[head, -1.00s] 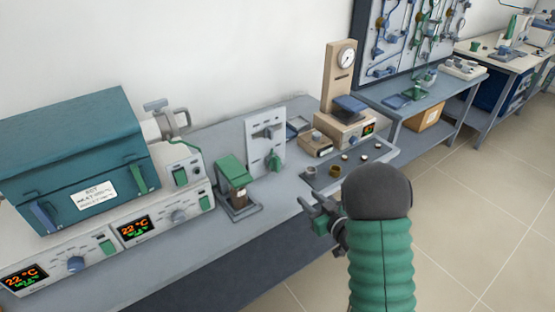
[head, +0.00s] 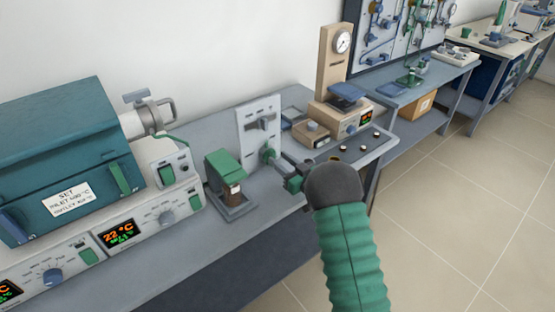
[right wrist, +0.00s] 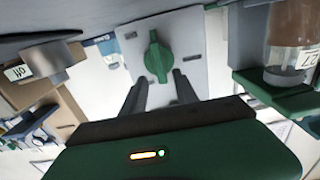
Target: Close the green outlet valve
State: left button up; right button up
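The green outlet valve (head: 268,153) is a small green knob low on a white upright panel (head: 248,118). In the right wrist view the green knob (right wrist: 158,56) sits on the panel just beyond my fingertips, its grip bar standing nearly up and down in the picture. My right gripper (head: 286,166) is close in front of the knob. Its two fingers (right wrist: 159,78) are apart with nothing between them, and I see no contact with the knob. A grey handle (head: 262,123) is higher on the same panel. My left gripper does not show.
A green-topped stand (head: 227,175) with a small bottle is left of the panel. A teal furnace (head: 60,160) is at the far left. A gauge post (head: 337,60), a wooden box and a tray with small cups (head: 372,150) are to the right.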

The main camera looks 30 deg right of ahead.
jog(key=shift+w+a, duration=0.2)
jog(key=shift+w, duration=0.85)
grip_shut()
